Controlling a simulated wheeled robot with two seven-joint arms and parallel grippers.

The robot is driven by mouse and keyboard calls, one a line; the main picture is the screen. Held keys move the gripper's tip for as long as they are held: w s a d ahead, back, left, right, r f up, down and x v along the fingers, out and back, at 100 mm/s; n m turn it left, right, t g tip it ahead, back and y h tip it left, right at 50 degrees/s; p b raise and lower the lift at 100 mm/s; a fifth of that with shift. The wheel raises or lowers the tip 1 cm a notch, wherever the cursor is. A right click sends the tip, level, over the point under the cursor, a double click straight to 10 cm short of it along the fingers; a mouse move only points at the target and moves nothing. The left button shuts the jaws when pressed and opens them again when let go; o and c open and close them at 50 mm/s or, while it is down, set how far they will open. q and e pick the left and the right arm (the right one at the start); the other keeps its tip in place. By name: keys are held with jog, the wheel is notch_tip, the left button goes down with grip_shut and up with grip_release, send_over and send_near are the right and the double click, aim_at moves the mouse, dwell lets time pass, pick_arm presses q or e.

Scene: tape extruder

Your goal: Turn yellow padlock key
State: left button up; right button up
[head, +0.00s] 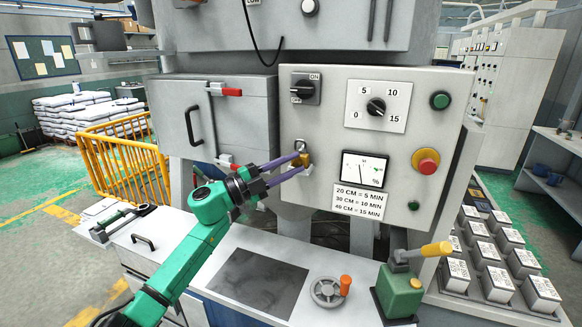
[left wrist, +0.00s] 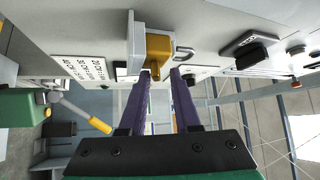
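The yellow padlock (head: 304,160) hangs on the front of the grey control panel, below the ON/OFF switch. In the left wrist view its brass body (left wrist: 159,46) sits in a grey hasp, with the small yellow key (left wrist: 155,70) sticking out toward me. My left gripper (head: 299,162) reaches the padlock from the lower left. Its two purple fingers are apart, with a visible gap between them. In the left wrist view the key lies between the fingertips, nearer the left finger; contact cannot be told. The fingertips partly hide the padlock in the head view. My right gripper is not in view.
The control panel (head: 345,110) also carries a dial (head: 376,107), a red stop button (head: 426,161) and a gauge (head: 363,170). Below are a handwheel (head: 328,291) and a green box with a yellow-handled lever (head: 402,285). A yellow railing (head: 125,155) stands at left.

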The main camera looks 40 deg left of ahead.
pick_arm(q)
jog(key=shift+d+f, duration=0.1)
jog(key=shift+f, duration=0.2)
